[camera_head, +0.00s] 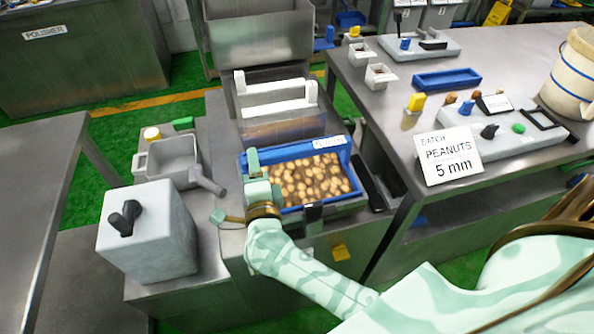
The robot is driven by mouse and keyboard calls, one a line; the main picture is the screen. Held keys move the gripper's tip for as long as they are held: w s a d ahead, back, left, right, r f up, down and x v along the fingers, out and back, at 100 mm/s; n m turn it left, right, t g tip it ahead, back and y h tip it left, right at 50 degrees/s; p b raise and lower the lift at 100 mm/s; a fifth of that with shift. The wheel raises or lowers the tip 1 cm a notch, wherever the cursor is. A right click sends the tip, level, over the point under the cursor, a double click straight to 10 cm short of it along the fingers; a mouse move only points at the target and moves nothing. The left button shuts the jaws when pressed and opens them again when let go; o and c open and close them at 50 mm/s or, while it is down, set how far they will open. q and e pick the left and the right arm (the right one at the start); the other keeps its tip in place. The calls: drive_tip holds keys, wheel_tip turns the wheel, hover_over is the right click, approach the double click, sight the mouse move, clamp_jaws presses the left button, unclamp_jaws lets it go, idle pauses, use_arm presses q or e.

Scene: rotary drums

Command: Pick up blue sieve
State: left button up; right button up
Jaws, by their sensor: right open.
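The blue sieve (334,158) is a rectangular tray with a blue rim, full of round tan nuts. It sits level in the machine near the middle of the head view, with a small label on its back edge. My right gripper (246,187) is pale green and open, at the sieve's left end. Its wrist and forearm pass in front of the sieve's front left corner and hide part of it. I cannot tell whether the fingers touch the rim. My left gripper is not in view.
Behind the sieve stands a metal bin with white handles (272,91). A grey box with a black knob (150,236) and a grey pan (172,158) stand at left. At right, a table holds a "PEANUTS 5 mm" sign (447,157), a blue tray (447,79) and a bucket (572,75).

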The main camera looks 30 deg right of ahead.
drive_tip(key=b+x, duration=0.1)
drive_tip(key=x, duration=0.4)
drive_tip(key=shift+f, duration=0.1)
clamp_jaws()
idle(1.2)
